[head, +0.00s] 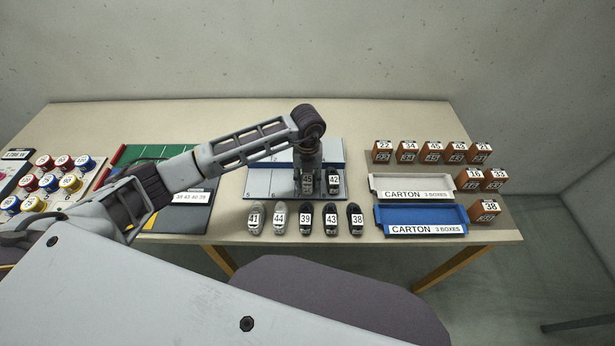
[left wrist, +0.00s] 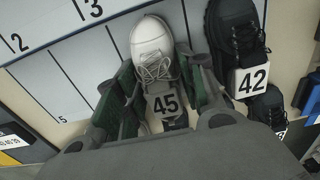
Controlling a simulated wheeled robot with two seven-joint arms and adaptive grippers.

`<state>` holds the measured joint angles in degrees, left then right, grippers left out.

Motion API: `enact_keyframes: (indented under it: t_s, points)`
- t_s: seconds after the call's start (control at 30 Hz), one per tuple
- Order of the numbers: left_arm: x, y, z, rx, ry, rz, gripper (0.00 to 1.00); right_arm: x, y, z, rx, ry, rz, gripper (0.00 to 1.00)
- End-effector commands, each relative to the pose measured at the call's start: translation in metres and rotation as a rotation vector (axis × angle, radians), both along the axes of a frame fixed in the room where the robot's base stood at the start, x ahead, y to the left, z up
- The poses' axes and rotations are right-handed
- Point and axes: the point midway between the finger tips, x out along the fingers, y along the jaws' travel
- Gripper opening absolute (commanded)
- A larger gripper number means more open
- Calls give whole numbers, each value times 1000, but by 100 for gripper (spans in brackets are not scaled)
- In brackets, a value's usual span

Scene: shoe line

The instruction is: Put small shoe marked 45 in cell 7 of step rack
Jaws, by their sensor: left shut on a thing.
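The small white shoe marked 45 (left wrist: 153,42) is between the fingers of my left gripper (left wrist: 164,84), which is shut on it. In the head view the gripper (head: 308,178) points down over the front step of the step rack (head: 262,183). The shoe's 45 tag (head: 307,178) shows between the fingers there. In the left wrist view the rack (left wrist: 62,75) shows numbers 2 and 3 on the back step and 5 on the front step. The 7 is hidden. I cannot tell whether the shoe touches the rack. My right gripper is not in view.
A black shoe marked 42 (head: 334,182) stands on the rack close to the right of my gripper. A row of shoes, 41 (head: 254,218) to 38 (head: 356,218), lies in front of the rack. Cartons (head: 422,222), small boxes (head: 434,146) and colored spools (head: 45,162) stand further off.

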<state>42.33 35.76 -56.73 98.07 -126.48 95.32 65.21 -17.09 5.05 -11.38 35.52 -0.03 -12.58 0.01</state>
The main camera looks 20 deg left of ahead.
Motion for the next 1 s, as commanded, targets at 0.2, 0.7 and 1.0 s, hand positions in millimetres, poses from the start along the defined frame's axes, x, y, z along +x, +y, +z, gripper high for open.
enact_keyframes:
  t_s: [0.2, 0.7, 1.0]
  points:
    - [0, 0, -2, 0, 0, 0, 15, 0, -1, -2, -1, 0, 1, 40]
    - [0, 0, -2, 0, 0, 0, 61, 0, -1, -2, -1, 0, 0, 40]
    - [1, 0, 5, 0, -2, 0, 61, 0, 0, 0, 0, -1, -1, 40]
